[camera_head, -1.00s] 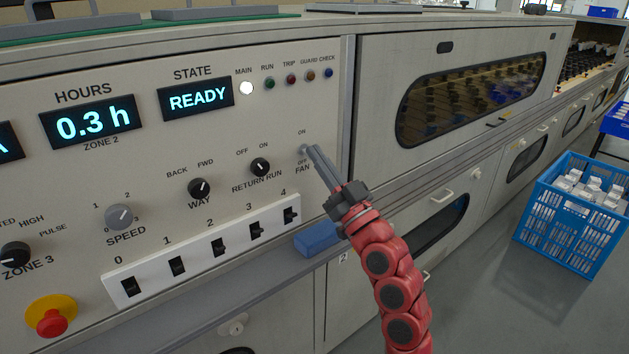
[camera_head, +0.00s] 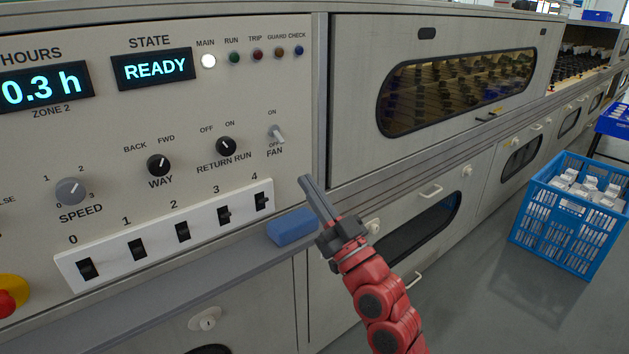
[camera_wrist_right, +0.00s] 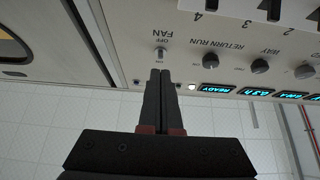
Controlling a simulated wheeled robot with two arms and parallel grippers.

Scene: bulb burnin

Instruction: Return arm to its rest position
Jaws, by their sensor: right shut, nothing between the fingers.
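My right arm is red and comes up from the bottom in the head view. Its gripper (camera_head: 303,181) is shut and empty, with its dark fingers together. The fingertips are in front of the panel's right edge, below and to the right of the FAN switch (camera_head: 277,134), and look apart from it. The FAN switch lever slants down toward OFF in the head view. In the right wrist view the shut fingers (camera_wrist_right: 160,72) point toward the FAN switch (camera_wrist_right: 160,54). My left gripper is not in view.
The control panel (camera_head: 110,112) holds a READY display (camera_head: 152,69), knobs and a white strip of numbered switches (camera_head: 167,235). The MAIN lamp (camera_head: 208,61) is lit white. A blue block (camera_head: 293,227) lies on the ledge. A blue crate (camera_head: 553,220) stands on the floor at right.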

